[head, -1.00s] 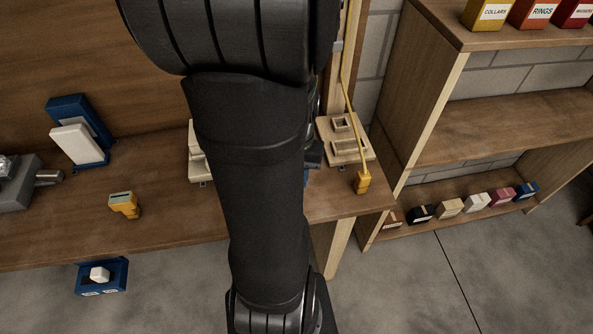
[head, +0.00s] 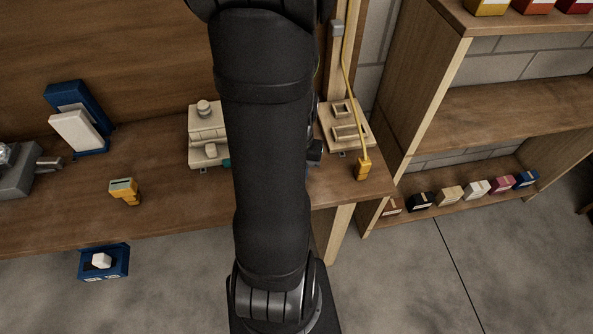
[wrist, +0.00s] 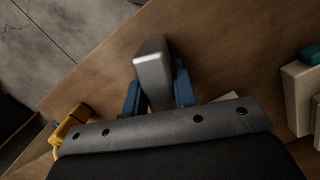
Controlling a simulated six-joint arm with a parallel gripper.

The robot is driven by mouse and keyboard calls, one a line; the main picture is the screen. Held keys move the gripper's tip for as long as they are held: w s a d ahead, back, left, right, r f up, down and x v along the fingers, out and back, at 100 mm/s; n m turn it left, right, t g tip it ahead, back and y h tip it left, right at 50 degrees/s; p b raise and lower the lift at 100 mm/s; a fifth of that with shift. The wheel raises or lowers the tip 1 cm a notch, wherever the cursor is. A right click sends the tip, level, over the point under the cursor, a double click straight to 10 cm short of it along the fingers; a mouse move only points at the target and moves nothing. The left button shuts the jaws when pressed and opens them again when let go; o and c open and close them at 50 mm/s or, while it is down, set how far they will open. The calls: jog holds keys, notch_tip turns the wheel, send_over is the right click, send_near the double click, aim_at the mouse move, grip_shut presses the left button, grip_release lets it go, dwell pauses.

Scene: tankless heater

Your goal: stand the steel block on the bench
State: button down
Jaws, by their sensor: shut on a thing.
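The steel block (wrist: 152,72) is a smooth grey bar in the wrist view. My gripper (wrist: 158,85) is shut on it, with a blue finger on each side. The block's far end sticks out past the fingers over the wooden bench (wrist: 215,35). I cannot tell whether it touches the bench top. In the head view my black arm hides the gripper and the block, and the bench (head: 170,215) shows on both sides of the arm.
Cream fixtures stand left (head: 205,145) and right (head: 345,115) of my arm. Another yellow tool (head: 125,190), a blue-and-white device (head: 78,125) and a grey vise-like thing (head: 22,172) lie further left. Bare bench lies between.

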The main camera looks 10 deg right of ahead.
jog(key=shift+f, duration=0.45)
jog(key=c, duration=1.1)
grip_release()
jog(key=shift+r, duration=0.1)
jog(key=r, duration=0.5)
jog(key=w+r, duration=0.1)
jog(key=r, duration=0.5)
jog(key=w+r, duration=0.1)
jog(key=r, duration=0.5)
jog(key=shift+d, duration=0.4)
